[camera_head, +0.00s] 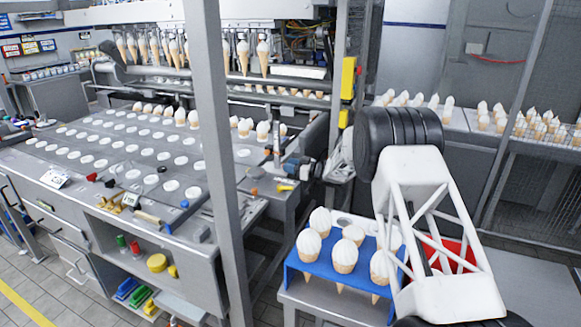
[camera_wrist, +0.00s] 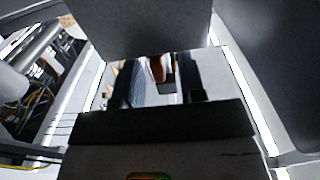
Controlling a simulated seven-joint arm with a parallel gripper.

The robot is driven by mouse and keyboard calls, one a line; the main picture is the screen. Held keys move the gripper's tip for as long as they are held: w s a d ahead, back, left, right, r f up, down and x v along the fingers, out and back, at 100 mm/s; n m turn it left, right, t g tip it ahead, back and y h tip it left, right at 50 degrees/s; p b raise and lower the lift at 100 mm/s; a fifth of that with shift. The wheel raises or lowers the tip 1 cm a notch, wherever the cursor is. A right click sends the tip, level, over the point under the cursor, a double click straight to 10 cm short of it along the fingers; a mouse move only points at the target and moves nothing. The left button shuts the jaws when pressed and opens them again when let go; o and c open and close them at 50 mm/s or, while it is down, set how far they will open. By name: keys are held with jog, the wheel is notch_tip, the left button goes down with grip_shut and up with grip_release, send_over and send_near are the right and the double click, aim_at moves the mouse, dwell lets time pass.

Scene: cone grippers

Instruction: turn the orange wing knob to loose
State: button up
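In the wrist view my gripper (camera_wrist: 160,78) has its two dark blue-grey fingers apart, with a gap between them. A small orange-brown piece (camera_wrist: 157,68) shows in that gap, partly cut off by a grey block above. It may be the wing knob; I cannot tell its wing angle or whether a finger touches it. In the head view my gripper (camera_head: 291,167) is small, beside the right end of the machine's grey deck. A small orange piece (camera_head: 254,191) sits on the deck edge to its lower left; I cannot tell if this is the knob.
A grey post (camera_head: 217,150) stands left of my gripper, and another post with yellow boxes (camera_head: 348,78) stands behind it. A blue rack (camera_head: 322,269) of ice cream cones and a red bin (camera_head: 455,254) are at the lower right. Cones hang above the machine.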

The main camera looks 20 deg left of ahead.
jog(key=shift+a, duration=0.1)
jog(key=shift+c, duration=0.4)
grip_shut()
jog(key=shift+w+n+g, duration=0.1)
jog(key=shift+n+g, duration=0.3)
jog(key=shift+g, duration=0.2)
jog(key=n+g, duration=0.2)
jog(key=g, duration=0.1)
jog(key=n+g+h, duration=0.1)
jog(key=shift+w+g, duration=0.25)
jog(key=shift+g, duration=0.05)
jog(key=shift+w+a+n+g+h, duration=0.1)
jog(key=shift+w+n+g+h, duration=0.05)
jog(key=shift+n+g+h, duration=1.3)
jog(key=shift+w+a+n+g+h, duration=0.1)
jog(key=shift+n+g+h, duration=0.45)
jog(key=shift+n+g, duration=0.95)
jog(key=shift+m+g, duration=0.25)
jog(key=shift+g, duration=0.4)
jog(key=shift+o, duration=0.4)
grip_release()
